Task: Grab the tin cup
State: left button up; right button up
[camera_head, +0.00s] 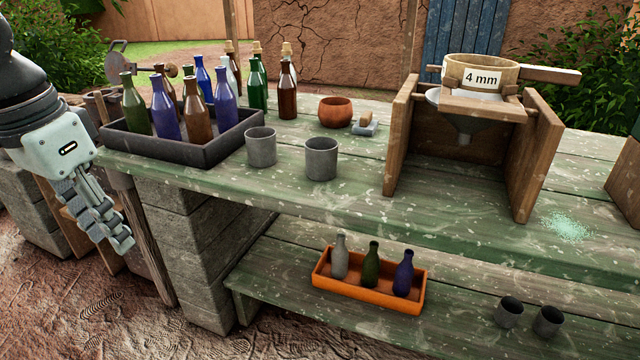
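Two grey metal cups stand upright on the green worn tabletop: a left cup (261,147) beside the dark tray and a right cup (321,158) a little nearer the front edge. Which one is the tin cup I cannot tell. Two smaller dark grey cups, one on the left (508,312) and one on the right (547,321), stand on the lower shelf. My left gripper (112,232) hangs at the left, fingers pointing down, off the table's left end and well apart from all cups. Its fingers overlap in this view, so their opening is unclear. My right gripper is out of view.
A dark tray (190,169) of several bottles stands left of the cups. A clay bowl (335,112) sits behind them. A wooden sieve stand (400,135) is at the right. An orange tray (366,295) with three bottles is on the lower shelf (290,322).

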aim_at(321, 153)
jog(key=k+z, duration=0.2)
jog(key=z, duration=0.15)
jog(key=k+l+z, duration=0.1)
jog(key=z, duration=0.25)
jog(key=k+l+z, duration=0.15)
jog(key=z, duration=0.15)
jog(key=j+z, duration=0.15)
jog(key=z, duration=0.3)
jog(key=j+z, duration=0.1)
jog(key=z, duration=0.35)
jog(key=j+z, duration=0.1)
jog(key=z, duration=0.35)
jog(key=k+j, duration=0.1)
jog(key=j, duration=0.95)
jog(key=k+j, duration=0.15)
jog(key=j, duration=0.4)
jog(key=k+j, duration=0.1)
jog(key=j, duration=0.45)
jog(key=k+j, duration=0.1)
jog(key=j, duration=0.4)
